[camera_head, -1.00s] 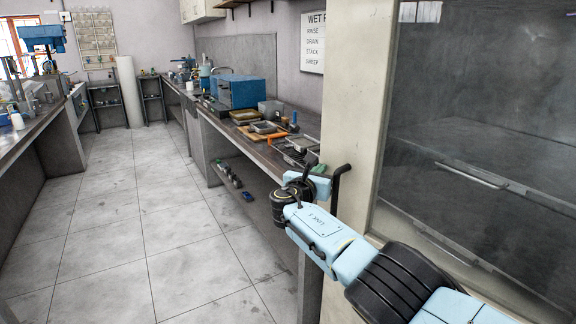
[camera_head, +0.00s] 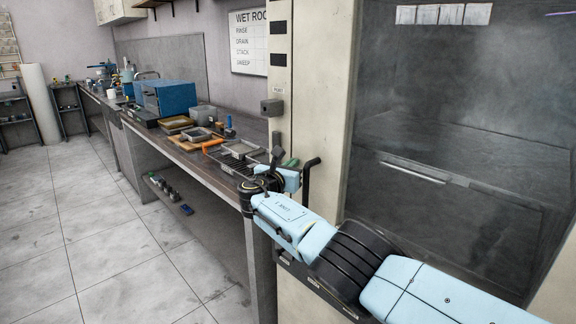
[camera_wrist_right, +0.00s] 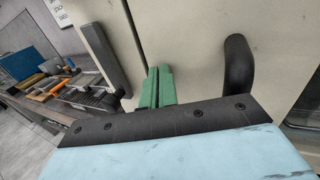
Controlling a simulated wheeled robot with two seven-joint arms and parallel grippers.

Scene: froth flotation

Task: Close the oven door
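A large cream-framed door (camera_head: 321,104) with a dark glass pane (camera_head: 460,110), which I take as the oven door, fills the right of the head view. Its black bent handle (camera_head: 308,180) also shows in the wrist view (camera_wrist_right: 238,62). My right gripper (camera_head: 290,163) is just left of the handle, apart from it. Its green fingertips (camera_wrist_right: 158,87) lie side by side and look shut with nothing between them. They are close to the cream panel; contact cannot be told. A seam runs left of the handle; I cannot tell whether the door stands ajar. My left gripper is out of view.
A long bench (camera_head: 190,150) runs away at the left with trays (camera_head: 240,149), a blue box (camera_head: 170,97) and small tools. A grey box (camera_head: 271,108) sits on the post beside the door. Tiled floor (camera_head: 100,240) is free at the left.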

